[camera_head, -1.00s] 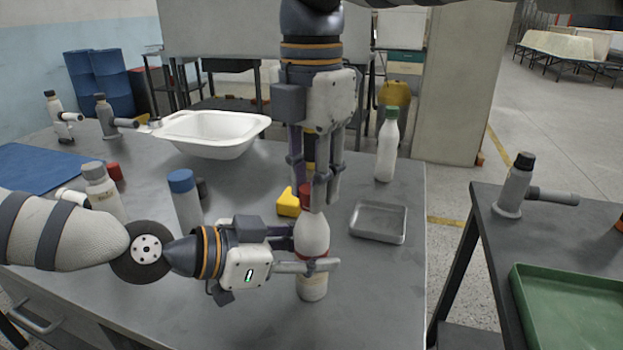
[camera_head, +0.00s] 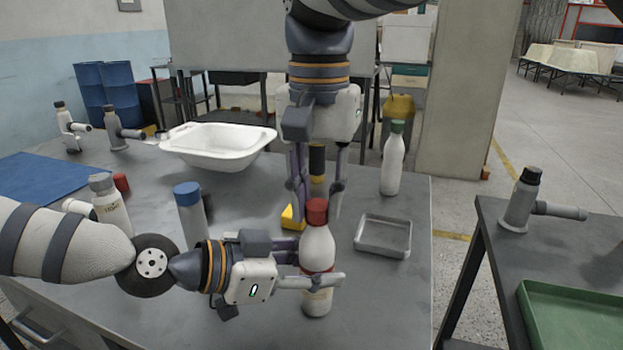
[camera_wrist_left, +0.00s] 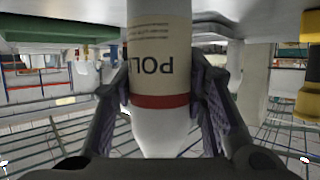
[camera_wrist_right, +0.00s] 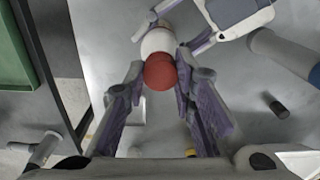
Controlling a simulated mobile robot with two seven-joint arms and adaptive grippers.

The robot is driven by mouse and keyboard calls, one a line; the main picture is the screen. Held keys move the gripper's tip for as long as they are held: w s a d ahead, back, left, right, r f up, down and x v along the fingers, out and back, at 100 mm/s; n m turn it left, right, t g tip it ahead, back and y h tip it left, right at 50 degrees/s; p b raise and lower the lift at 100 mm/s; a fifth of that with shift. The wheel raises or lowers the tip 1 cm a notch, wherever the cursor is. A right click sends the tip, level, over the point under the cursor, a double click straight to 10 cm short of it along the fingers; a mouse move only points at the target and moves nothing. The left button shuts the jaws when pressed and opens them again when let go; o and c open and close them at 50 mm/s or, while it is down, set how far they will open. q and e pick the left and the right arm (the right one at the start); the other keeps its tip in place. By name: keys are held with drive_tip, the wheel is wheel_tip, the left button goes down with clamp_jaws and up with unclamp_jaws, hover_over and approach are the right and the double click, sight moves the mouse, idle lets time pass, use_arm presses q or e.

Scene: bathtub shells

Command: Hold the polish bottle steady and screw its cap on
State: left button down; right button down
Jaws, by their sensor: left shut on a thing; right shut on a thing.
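The polish bottle (camera_head: 318,249) stands upright near the front of the grey table, white with a red band and a label reading "POLI" in the left wrist view (camera_wrist_left: 160,62). My left gripper (camera_head: 322,270) is shut on its body from the left. The red cap (camera_head: 317,211) sits on top of the bottle; the right wrist view shows it from above (camera_wrist_right: 160,72). My right gripper (camera_head: 317,200) comes down from above and is shut on the cap, one finger on each side. The threads are hidden, so how tightly the cap sits cannot be told.
A yellow object (camera_head: 291,217) is behind the polish bottle. A metal tray (camera_head: 383,236) and a green-capped bottle (camera_head: 393,160) are right. A white tub (camera_head: 218,147) is at the back.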

drive_tip(key=c, duration=1.3)
unclamp_jaws()
drive_tip(key=shift+c, duration=0.2)
drive_tip(key=shift+r, duration=2.25)
drive_tip(key=shift+c, duration=0.4)
